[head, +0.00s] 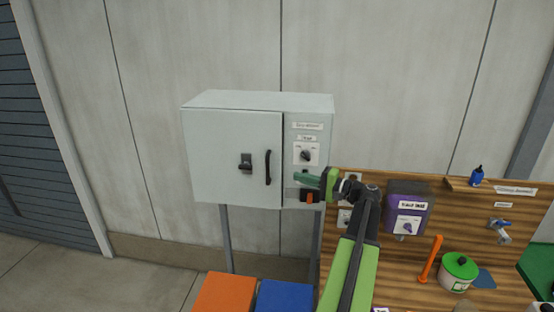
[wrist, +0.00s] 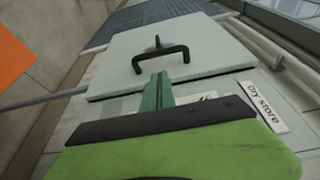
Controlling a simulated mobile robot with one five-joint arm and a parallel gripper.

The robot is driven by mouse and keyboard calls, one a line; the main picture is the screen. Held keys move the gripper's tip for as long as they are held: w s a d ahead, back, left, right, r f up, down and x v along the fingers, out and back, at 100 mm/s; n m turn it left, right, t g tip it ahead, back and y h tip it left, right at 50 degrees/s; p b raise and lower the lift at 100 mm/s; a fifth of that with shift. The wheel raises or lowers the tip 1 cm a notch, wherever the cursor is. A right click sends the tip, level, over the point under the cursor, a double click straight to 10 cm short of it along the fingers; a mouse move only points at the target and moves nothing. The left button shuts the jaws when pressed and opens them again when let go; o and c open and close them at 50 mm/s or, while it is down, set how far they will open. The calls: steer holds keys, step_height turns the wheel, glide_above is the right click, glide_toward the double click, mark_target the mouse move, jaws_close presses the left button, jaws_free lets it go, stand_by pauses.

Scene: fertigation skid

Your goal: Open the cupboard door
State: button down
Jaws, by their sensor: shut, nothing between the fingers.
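The cupboard (head: 258,98) is a pale grey box on legs against the wall. Its door (head: 220,140) looks shut and carries a black upright bar handle (head: 267,167) near its right edge and a dark knob or latch (head: 245,163) left of that. In the wrist view the handle (wrist: 160,55) stands out from the door (wrist: 205,45) beyond my fingertips. My gripper (head: 297,176) is shut and empty, pointing left in front of the cupboard's right-hand panel, to the right of the handle. Its green fingers (wrist: 158,92) appear apart from the handle.
The right-hand panel has labels and a rotary switch (head: 306,154). A wooden board (head: 400,265) at right holds a purple box (head: 404,205), an orange lever (head: 431,259) and a green-lidded pot (head: 460,269). Orange (head: 225,293) and blue (head: 284,295) boxes stand below the cupboard.

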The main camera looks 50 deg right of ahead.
mark_target(278, 170)
steer(key=x, duration=0.9)
steer(key=shift+w+d+r, duration=0.1)
steer(key=shift+w+d, duration=0.1)
steer(key=shift+w, duration=0.1)
